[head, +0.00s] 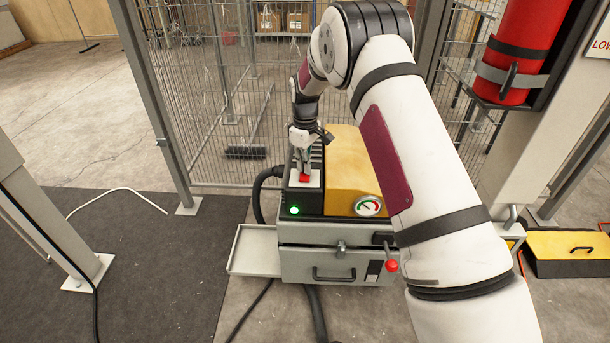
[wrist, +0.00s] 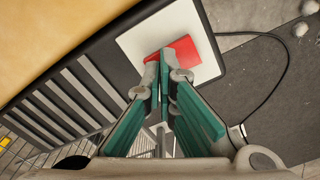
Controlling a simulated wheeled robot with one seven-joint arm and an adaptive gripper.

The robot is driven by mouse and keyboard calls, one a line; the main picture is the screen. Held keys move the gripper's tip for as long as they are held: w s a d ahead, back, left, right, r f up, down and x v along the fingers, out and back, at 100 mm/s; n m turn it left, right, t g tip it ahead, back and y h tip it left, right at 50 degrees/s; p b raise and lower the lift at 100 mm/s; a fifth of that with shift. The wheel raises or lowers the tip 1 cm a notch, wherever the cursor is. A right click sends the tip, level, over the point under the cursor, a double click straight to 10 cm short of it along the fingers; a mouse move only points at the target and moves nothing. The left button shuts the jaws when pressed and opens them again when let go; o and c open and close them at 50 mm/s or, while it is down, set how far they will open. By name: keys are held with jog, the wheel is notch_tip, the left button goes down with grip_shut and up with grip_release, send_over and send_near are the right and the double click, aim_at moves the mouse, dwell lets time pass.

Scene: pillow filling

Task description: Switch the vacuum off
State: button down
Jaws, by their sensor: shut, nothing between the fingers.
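The vacuum (head: 340,180) is a grey and yellow machine standing on the floor before the mesh fence. On its top left is a red switch (head: 304,177) on a white plate (head: 292,180). A green light (head: 294,210) glows on its front, beside a round gauge (head: 368,206). My gripper (head: 305,168) is shut and empty, pointing down at the switch. In the wrist view, the fingertips (wrist: 165,60) overlap the red switch (wrist: 184,52) on its white plate (wrist: 205,55). I cannot tell whether they touch it. Part of the switch is hidden behind the fingers.
A mesh fence (head: 215,110) stands behind the vacuum. A grey tray (head: 255,250) juts from its left side, and a red-knobbed lever (head: 391,266) sits at its front right. A dark hose (head: 258,190) curves along its left. A red cylinder (head: 520,50) hangs at right.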

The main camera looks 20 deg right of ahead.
dwell(0.3)
jog(key=shift+r+p, duration=1.9)
jog(key=shift+r, duration=1.55)
